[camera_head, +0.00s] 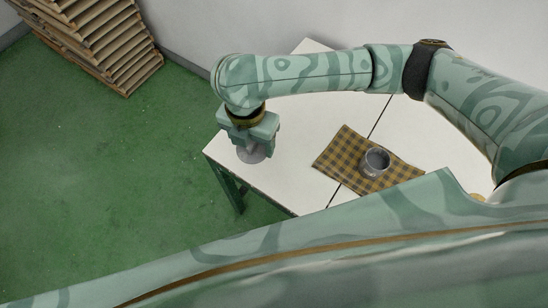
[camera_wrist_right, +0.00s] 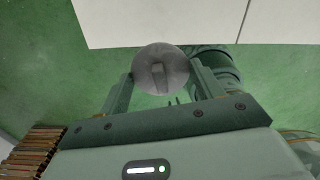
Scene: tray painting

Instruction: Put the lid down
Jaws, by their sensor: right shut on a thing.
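The lid (camera_head: 250,155) is a grey disc under my right gripper (camera_head: 255,141), by the left corner of the white table (camera_head: 300,118). In the right wrist view, the round grey lid (camera_wrist_right: 177,58) with its raised ridge sits between the two fingers of my right gripper (camera_wrist_right: 163,82), which is shut on it. There it overlaps the table edge and the green floor. I cannot tell whether it touches the table. A grey open-topped pot (camera_head: 375,163) stands on a yellow and dark checked cloth (camera_head: 335,156) on the table. My left gripper is not in view.
A stack of wooden slatted pallets (camera_head: 120,55) stands on the green floor (camera_head: 100,170) at the back left. A dark seam crosses the tabletop. The white surface between the lid and the cloth is clear. My right arm reaches over the table's far side.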

